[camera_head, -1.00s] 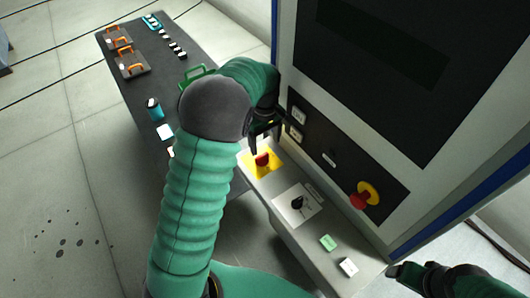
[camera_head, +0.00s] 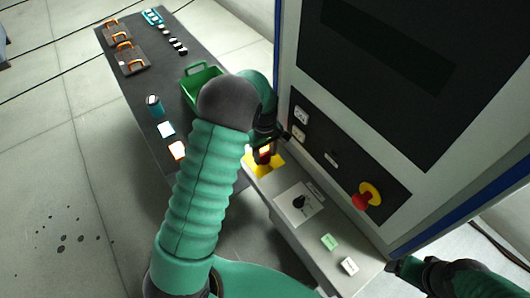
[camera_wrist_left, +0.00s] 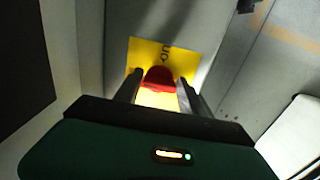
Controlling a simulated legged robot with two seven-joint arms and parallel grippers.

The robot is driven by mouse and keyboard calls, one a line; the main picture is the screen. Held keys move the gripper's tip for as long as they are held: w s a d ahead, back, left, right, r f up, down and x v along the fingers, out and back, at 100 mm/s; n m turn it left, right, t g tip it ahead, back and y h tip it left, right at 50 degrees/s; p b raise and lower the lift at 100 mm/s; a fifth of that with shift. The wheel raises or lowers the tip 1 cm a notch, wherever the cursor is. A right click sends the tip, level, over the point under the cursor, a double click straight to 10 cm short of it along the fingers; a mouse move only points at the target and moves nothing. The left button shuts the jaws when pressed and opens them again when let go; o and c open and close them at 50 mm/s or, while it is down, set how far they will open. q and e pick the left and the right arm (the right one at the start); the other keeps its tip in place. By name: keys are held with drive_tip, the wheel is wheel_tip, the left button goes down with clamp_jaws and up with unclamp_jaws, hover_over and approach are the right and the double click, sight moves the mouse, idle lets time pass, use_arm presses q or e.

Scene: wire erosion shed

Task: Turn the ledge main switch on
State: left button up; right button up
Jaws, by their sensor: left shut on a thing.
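The ledge main switch is a red knob on a yellow plate; the yellow plate (camera_head: 277,165) lies on the grey ledge, and the red knob (camera_wrist_left: 160,77) shows in the left wrist view. Lettering that seems to read ON is on the plate beyond the knob. My left gripper (camera_head: 264,148) is down at the plate and shut on the red knob, one finger on each side. The fingers partly hide the knob in the head view. My right gripper (camera_head: 397,268) is at the lower right, away from the switch; its jaws are not clear.
The upright panel has a red emergency button (camera_head: 362,201). A dark table (camera_head: 150,90) with a green bin (camera_head: 199,90) stands left.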

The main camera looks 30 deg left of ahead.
use_arm(q)
drive_tip(key=shift+w+a, duration=0.1)
drive_tip(key=shift+a, duration=0.35)
drive_tip(key=c, duration=0.4)
drive_tip(key=shift+d, duration=0.1)
use_arm(e)
drive_tip(key=shift+a, duration=0.2)
use_arm(q)
drive_tip(key=shift+w+r, duration=0.1)
use_arm(e)
drive_tip(key=shift+d, duration=0.1)
